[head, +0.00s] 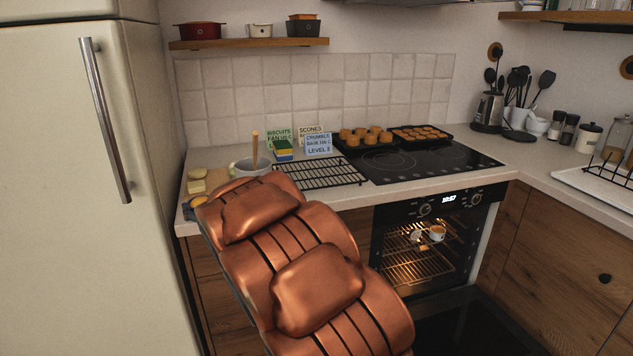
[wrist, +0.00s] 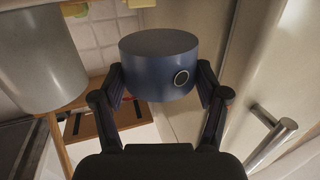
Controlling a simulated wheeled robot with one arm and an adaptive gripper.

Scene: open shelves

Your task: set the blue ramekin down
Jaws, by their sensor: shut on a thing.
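The blue ramekin (wrist: 158,66) is a dark blue round dish with a small round mark on its side, seen in the wrist view. My gripper (wrist: 161,88) is shut on it, with one finger against each side. The ramekin's underside and any contact with a surface are not clear from this view. In the head view my copper-coloured arm reaches to the counter's left end by the fridge and hides most of the gripper and the ramekin.
The fridge (head: 75,190) with its long handle (head: 105,120) stands close on the left; the handle also shows in the wrist view (wrist: 270,145). A bowl with a wooden tool (head: 241,167), butter (head: 196,185), a black rack (head: 325,173) and recipe cards (head: 318,145) crowd the counter. The lit oven (head: 425,250) is below.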

